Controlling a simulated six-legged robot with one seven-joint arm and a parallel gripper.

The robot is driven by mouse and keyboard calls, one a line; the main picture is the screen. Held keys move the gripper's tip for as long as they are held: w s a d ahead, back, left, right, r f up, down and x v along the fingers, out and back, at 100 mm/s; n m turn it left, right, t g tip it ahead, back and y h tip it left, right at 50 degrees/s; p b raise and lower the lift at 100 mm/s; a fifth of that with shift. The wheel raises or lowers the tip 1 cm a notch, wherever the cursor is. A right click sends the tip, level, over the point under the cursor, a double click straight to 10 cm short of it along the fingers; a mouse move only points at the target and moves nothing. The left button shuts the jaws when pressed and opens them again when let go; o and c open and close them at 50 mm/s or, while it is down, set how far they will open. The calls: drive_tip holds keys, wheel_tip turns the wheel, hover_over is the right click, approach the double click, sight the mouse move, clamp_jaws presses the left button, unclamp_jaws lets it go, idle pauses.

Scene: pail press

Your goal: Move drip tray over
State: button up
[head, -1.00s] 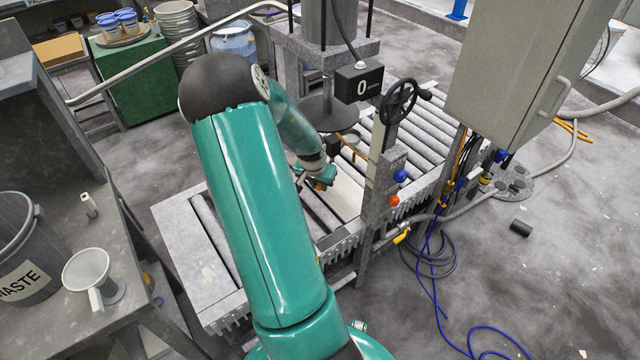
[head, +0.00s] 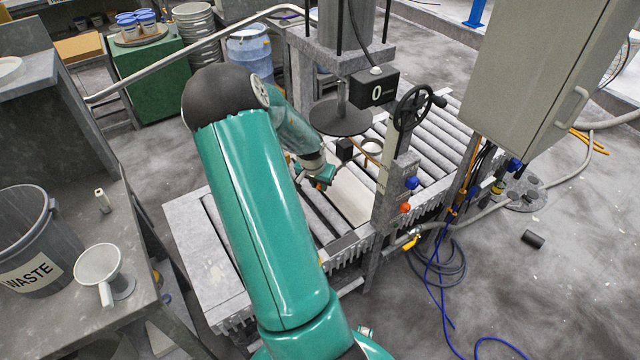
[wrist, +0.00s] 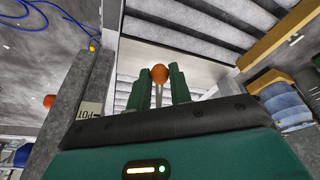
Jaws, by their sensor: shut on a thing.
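The drip tray (head: 350,200) looks like a pale flat plate lying on the conveyor rollers beneath the press; it also shows behind my fingers in the wrist view (wrist: 198,68). An orange ball knob (wrist: 159,73) on a thin metal rod stands between the two green fingers. My gripper (head: 322,178) is shut on this knobbed handle at the tray's left side, seen in the wrist view with a finger on each side of the rod (wrist: 160,92). My arm hides part of the rollers, and the join between rod and tray is not clear.
The round press plate (head: 341,118) hangs above the rollers. A post with a handwheel (head: 412,108) and blue and orange buttons stands right of the tray. Rollers (head: 430,135) continue bare to the far right. A waste bin (head: 35,240) stands at left.

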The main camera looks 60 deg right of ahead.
drive_tip(key=shift+w, duration=0.1)
drive_tip(key=shift+w+d, duration=0.3)
drive_tip(key=shift+w, duration=0.6)
drive_tip(key=shift+w+d, duration=0.25)
drive_tip(key=shift+w, duration=0.65)
drive_tip(key=shift+w+d, duration=0.1)
drive_tip(key=shift+w, duration=0.05)
drive_tip(key=shift+o, duration=0.2)
drive_tip(key=shift+w+d, duration=0.3)
drive_tip(key=shift+w, duration=0.2)
drive_tip(key=o, duration=0.8)
drive_tip(key=shift+o, duration=0.2)
drive_tip(key=shift+r, duration=0.1)
